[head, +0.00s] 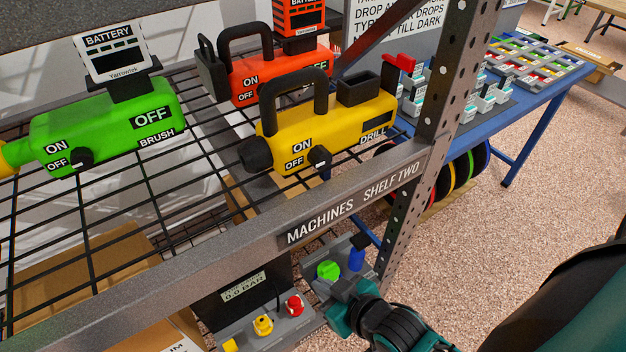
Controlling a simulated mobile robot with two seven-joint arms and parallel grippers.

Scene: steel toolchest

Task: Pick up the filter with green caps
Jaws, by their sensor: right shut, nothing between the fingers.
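A bright green cap (328,270) shows on the lower level, below the front beam of the shelf. It may belong to the filter with green caps; most of its body is hidden, so I cannot tell. My right gripper (342,289) reaches in from the lower right, just below the green cap in the picture. It is shut and empty. I cannot tell whether it touches the green-capped part. My left gripper is not in view.
A blue part (357,254) stands right of the green cap. Yellow (263,325) and red (294,305) parts sit in a grey holder. The shelf beam (220,264) and upright (441,135) are close above and beside. Yellow (335,125) and green (105,125) machines stand on the wire shelf.

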